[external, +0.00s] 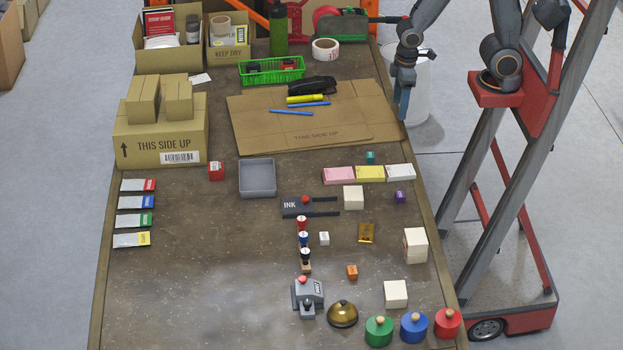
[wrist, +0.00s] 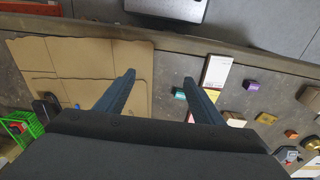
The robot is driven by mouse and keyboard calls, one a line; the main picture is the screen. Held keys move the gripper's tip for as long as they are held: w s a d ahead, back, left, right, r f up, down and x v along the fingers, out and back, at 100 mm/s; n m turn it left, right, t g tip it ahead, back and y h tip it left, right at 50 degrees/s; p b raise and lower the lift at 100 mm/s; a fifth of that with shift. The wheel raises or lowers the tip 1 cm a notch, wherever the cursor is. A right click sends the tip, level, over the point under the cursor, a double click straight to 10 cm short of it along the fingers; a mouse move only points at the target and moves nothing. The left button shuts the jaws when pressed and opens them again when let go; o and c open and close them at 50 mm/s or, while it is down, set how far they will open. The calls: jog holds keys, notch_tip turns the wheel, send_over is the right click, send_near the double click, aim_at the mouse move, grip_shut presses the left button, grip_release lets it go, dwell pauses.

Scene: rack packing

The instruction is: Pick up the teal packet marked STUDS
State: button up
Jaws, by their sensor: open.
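The teal packet (external: 371,157) is a small block on the table, just behind the pink, yellow and white pads. Its marking is too small to read. In the wrist view it is a small teal patch (wrist: 179,94) just left of the right finger. My gripper (external: 403,114) hangs above the table's right edge, beyond the packet and to its right. The wrist view shows its two fingers (wrist: 158,78) wide apart with nothing between them; the gripper is open and empty.
A pink pad (external: 339,175), yellow pad (external: 370,173) and white pad (external: 400,172) lie close in front of the packet. A purple block (external: 400,197) is nearby. Flat cardboard (external: 265,135) with a stapler (external: 312,84) lies to the left. An ink tray and stamps stand nearer.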

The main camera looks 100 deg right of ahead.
dwell(0.4)
jog(key=c, duration=0.5)
jog(key=shift+c, duration=0.2)
jog(key=m+y, duration=0.4)
jog(key=m, duration=1.5)
send_near(370, 154)
jog(key=f, duration=0.1)
jog(key=a+f, duration=0.1)
jog(key=shift+w+a+f+y+p, duration=0.1)
jog(key=shift+f+y+p, duration=0.2)
jog(key=shift+f, duration=0.05)
jog(key=shift+d+x, duration=0.15)
jog(key=shift+x, duration=1.15)
jog(key=shift+d+x, duration=0.1)
jog(key=shift+x, duration=1.2)
